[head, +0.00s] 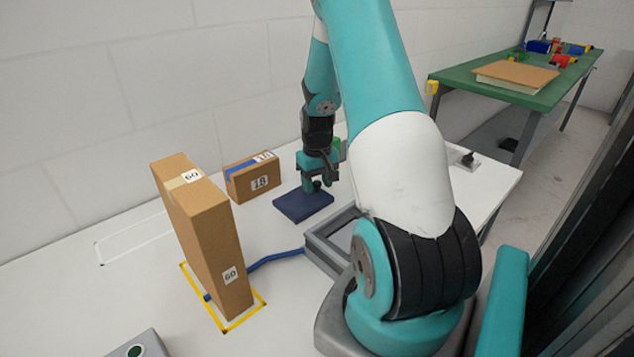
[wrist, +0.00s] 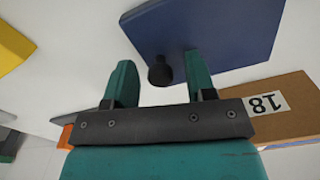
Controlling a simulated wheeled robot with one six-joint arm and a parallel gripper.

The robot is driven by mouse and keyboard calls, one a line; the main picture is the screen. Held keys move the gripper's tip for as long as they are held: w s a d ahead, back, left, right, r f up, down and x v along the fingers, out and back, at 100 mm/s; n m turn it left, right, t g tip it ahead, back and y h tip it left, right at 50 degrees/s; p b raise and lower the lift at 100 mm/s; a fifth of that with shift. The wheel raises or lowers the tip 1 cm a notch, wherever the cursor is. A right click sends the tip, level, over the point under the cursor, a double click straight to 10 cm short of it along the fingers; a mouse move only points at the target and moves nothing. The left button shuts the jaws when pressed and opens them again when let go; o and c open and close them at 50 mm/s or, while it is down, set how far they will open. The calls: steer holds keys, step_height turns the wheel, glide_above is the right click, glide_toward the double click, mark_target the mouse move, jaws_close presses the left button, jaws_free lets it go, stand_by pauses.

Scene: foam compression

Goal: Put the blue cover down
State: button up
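The blue cover (head: 303,206) is a flat dark blue plate with a black knob. In the head view it appears to lie flat on the white table, left of a grey frame. My gripper (head: 318,184) is right above it, fingers pointing down around the knob. In the wrist view the cover (wrist: 215,35) fills the upper right, with its knob (wrist: 160,72) between the two fingers of my gripper (wrist: 159,64).
A small carton marked 18 (head: 256,183) stands close behind the cover. A tall carton marked 60 (head: 213,250) stands inside a yellow outline at left. The grey open frame (head: 322,257) is in front, with a blue strap (head: 273,258) beside it. A green bench (head: 450,77) stands farther right.

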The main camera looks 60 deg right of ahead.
steer(key=shift+r, duration=0.1)
step_height(320, 180, up, 12)
stand_by(0.6)
stand_by(0.5)
